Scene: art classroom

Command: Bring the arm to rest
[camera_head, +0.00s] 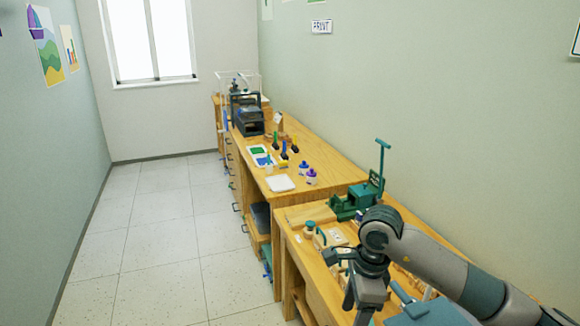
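My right arm (450,262) comes in from the lower right and reaches over the near wooden bench (290,240). Its wrist bends downward, and my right gripper (360,303) hangs low over the bench's front part. The fingertips are dark and partly cut off by the lower edge, so I cannot tell whether they are open or shut. I see no object clearly held. My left gripper is not in view.
A green press-like tool (357,200) stands behind the wrist. Small items lie around the gripper. The farther bench (325,160) holds a white tray (280,183), purple-capped bottles (311,177) and a dark machine (249,120). The tiled floor (160,230) at left is clear.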

